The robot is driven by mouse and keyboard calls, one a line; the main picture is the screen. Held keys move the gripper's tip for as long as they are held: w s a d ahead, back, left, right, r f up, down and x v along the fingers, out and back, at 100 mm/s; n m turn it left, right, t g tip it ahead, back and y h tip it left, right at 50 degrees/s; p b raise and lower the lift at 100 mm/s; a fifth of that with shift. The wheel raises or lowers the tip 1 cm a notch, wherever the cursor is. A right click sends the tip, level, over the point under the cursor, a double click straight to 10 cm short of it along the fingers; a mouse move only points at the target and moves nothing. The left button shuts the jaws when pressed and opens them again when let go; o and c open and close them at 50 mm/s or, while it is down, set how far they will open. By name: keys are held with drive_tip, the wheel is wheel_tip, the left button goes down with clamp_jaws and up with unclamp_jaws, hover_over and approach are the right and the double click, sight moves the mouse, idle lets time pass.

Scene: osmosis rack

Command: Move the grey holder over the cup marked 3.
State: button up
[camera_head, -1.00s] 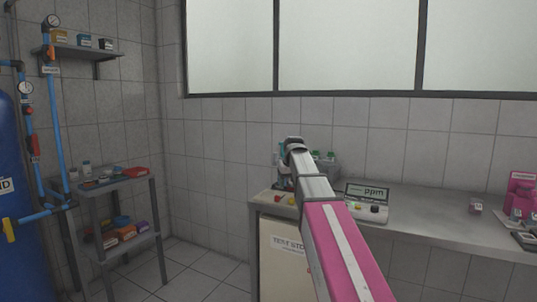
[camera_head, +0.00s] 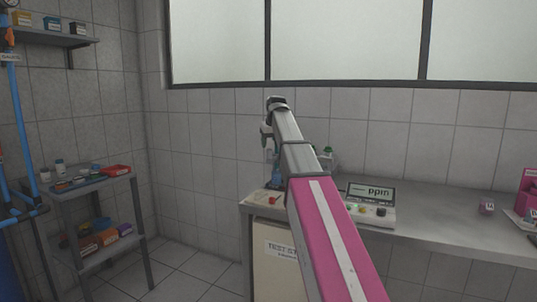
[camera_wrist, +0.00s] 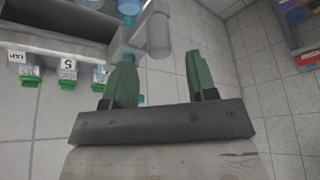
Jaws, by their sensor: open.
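My gripper (camera_wrist: 160,78) is open in the wrist view, its two green fingers apart with nothing between them. A light-grey arm with a rounded cylinder (camera_wrist: 158,35), probably the grey holder, is just above and beside the left finger, with no visible grip on it. A blue-topped vessel (camera_wrist: 130,8) is by it at the top edge. In the head view my arm hides most of the rack, and the far end of my arm is above the bench's left end. I cannot make out a cup marked 3.
Green-ended pieces with white labels, one reading 5 (camera_wrist: 68,70), line the rack edge at left. In the head view a ppm meter (camera_head: 370,205) stands on the bench (camera_head: 440,215) right of my arm. A shelf cart (camera_head: 95,180) stands left, with floor between.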

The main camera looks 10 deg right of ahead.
sight(269, 152)
drive_tip(key=shift+x, duration=2.75)
clamp_jaws()
